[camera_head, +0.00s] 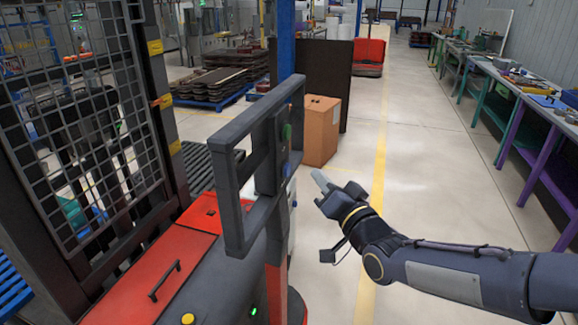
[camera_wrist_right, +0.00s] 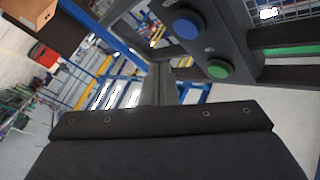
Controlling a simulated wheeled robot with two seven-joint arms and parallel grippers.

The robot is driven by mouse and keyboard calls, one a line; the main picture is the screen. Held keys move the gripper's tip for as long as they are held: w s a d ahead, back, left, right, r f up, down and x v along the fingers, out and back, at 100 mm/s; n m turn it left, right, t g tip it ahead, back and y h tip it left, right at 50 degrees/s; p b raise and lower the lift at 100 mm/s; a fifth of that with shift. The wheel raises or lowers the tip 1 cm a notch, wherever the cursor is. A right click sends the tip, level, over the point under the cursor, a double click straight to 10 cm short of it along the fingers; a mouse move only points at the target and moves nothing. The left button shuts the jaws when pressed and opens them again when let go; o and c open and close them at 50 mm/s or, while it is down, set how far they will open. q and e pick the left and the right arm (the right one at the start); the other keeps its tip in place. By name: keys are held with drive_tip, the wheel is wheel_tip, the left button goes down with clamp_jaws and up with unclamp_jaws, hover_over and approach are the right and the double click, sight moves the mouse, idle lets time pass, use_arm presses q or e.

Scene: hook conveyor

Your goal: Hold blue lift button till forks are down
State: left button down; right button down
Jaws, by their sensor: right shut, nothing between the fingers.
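The blue lift button (camera_wrist_right: 188,24) shows in the right wrist view on a dark control panel (camera_wrist_right: 212,45), with a green button (camera_wrist_right: 219,69) beside it. In the head view the panel sits on the dark frame (camera_head: 232,190) of the red lift truck (camera_head: 150,285), and its buttons are seen edge-on. My right gripper (camera_head: 322,182) is shut and empty, to the right of the panel and apart from it. Nothing presses the blue button. I cannot make out the forks behind the mast and mesh guard (camera_head: 85,120). My left gripper is not in view.
A cardboard box (camera_head: 321,132) stands on the floor beyond the panel, before a dark board (camera_head: 318,75). Stacked pallets (camera_head: 212,84) lie at the back left. Workbenches (camera_head: 510,85) line the right wall. The floor between them and the truck is clear.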

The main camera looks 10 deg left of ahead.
sight(287, 170)
drive_tip(key=shift+w+a+b, duration=0.15)
drive_tip(key=shift+a+b, duration=0.15)
drive_tip(key=shift+a, duration=0.55)
drive_tip(key=shift+w+a+b, duration=0.15)
drive_tip(key=shift+a+b, duration=0.15)
drive_tip(key=shift+a, duration=0.5)
idle(0.8)
drive_tip(key=shift+w+a+b, duration=0.1)
drive_tip(key=shift+a+b, duration=0.3)
drive_tip(key=shift+b, duration=0.05)
